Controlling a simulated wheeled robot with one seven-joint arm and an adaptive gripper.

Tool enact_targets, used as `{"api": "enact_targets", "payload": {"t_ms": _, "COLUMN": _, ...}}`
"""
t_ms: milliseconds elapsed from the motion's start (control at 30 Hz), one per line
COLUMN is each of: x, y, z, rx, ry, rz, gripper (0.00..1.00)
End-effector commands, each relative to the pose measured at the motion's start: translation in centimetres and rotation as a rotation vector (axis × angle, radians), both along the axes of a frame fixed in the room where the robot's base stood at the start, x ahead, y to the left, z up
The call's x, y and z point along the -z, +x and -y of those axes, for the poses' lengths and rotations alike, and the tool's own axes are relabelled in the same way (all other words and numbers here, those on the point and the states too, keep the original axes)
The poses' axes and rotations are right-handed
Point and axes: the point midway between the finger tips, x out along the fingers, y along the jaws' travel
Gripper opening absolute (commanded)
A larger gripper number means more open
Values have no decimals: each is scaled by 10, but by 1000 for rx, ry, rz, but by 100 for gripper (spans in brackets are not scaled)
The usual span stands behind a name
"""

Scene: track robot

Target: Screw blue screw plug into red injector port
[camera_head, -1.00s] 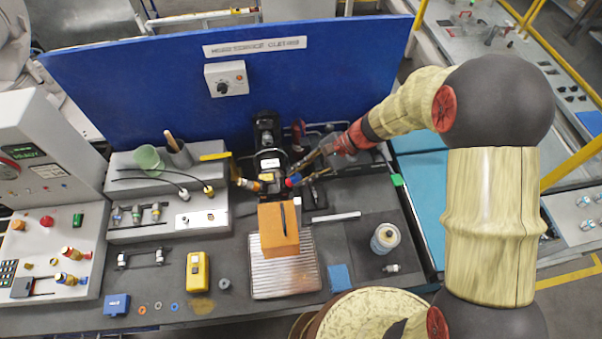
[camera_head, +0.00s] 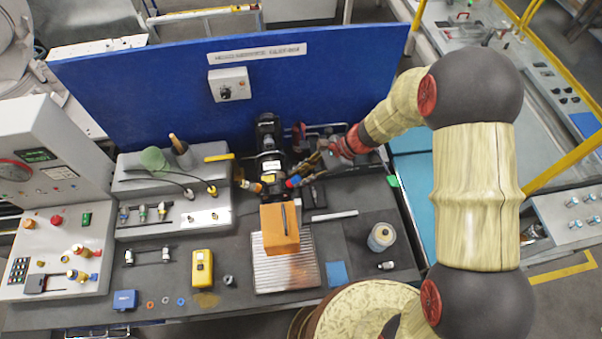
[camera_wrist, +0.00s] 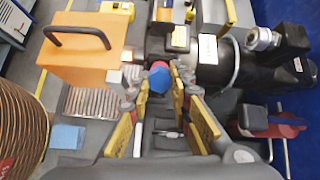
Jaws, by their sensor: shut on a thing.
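The blue screw plug (camera_head: 293,182) is at the right side of the black machine in the head view. It also shows between my fingertips in the wrist view (camera_wrist: 158,81). The red injector port (camera_head: 287,185) is directly at the plug's left end; a bit of red also shows at the plug in the wrist view (camera_wrist: 160,65). The plug is in line with the port and appears to touch it; how deep it sits I cannot tell. My gripper (camera_head: 300,177) reaches in from the right and is shut on the plug, with yellow-padded fingers on either side of it.
An orange block with a handle (camera_head: 280,235) stands on the ribbed plate (camera_head: 287,277) in front of the machine. The blue panel (camera_head: 150,90) rises behind.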

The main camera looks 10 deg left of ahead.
Motion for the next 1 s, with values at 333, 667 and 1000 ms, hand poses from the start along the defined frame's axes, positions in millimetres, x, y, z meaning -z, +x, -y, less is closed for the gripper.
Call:
{"api": "enact_targets", "payload": {"t_ms": 333, "x": -2, "y": 0, "z": 0, "rx": 104, "ry": -26, "rz": -102, "gripper": 0}}
{"api": "enact_targets", "payload": {"t_ms": 667, "x": -2, "y": 0, "z": 0, "rx": 206, "ry": -52, "rz": -200, "gripper": 0}}
{"api": "enact_targets", "payload": {"t_ms": 1000, "x": -2, "y": 0, "z": 0, "rx": 313, "ry": -78, "rz": -303, "gripper": 0}}
